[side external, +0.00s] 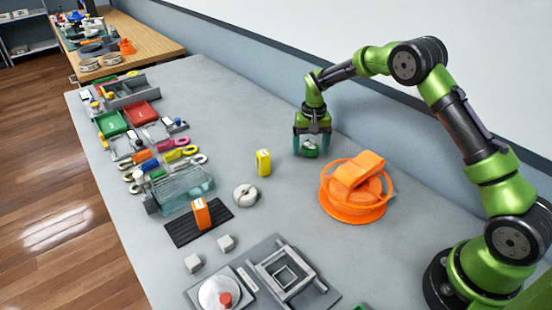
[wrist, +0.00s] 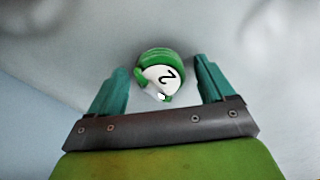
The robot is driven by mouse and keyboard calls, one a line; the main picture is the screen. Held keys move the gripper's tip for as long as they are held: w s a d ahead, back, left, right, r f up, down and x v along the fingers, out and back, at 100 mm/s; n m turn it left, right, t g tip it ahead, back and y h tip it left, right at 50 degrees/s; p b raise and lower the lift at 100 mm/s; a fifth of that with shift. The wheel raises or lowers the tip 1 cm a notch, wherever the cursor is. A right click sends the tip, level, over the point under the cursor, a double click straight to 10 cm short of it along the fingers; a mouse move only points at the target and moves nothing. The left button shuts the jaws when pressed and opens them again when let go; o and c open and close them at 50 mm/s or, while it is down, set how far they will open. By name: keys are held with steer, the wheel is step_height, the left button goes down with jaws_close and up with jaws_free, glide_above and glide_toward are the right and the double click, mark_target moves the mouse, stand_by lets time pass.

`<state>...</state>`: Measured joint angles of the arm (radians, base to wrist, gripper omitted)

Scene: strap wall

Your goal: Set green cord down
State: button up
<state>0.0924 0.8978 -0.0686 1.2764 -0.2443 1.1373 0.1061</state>
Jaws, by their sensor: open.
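The green cord (side external: 309,151) is a small green bundle on the grey table at the back, near the wall. In the wrist view it shows as a green roll (wrist: 153,56) with a white face marked with a dark "2". My gripper (side external: 311,146) points down over it. In the wrist view the teal fingers of my gripper (wrist: 161,72) are spread apart, with the cord between and a little beyond their tips. Gaps show on both sides of the cord. The side view partly hides the cord behind the fingers.
A large orange reel (side external: 353,204) stands to the right of my gripper. A yellow block (side external: 263,162) and a whitish roll (side external: 246,196) stand to the left and front. An orange block (side external: 201,214) stands on a black mat (side external: 183,233). The table behind the yellow block is clear.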

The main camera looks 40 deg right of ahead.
mark_target(311, 145)
steer(key=s+a+r+t, duration=0.1)
steer(key=s+a+r, duration=0.15)
steer(key=r, duration=0.75)
steer(key=s+a+r+t, duration=0.1)
steer(key=s+r, duration=0.3)
steer(key=r, duration=0.7)
steer(key=s+a+r+n+t+y, duration=0.1)
steer(key=s+a+r+t, duration=0.15)
steer(key=s, duration=0.35)
steer(key=s+a+r+n+t+y, duration=0.1)
steer(key=s+a+r, duration=0.15)
steer(key=s, duration=0.35)
steer(key=s+a+f+t, duration=0.1)
steer(key=s+f, duration=0.1)
steer(key=s, duration=0.8)
steer(key=shift+s+a+n+t, duration=0.3)
steer(key=shift+a+n+t, duration=0.05)
steer(key=shift+a+n, duration=0.05)
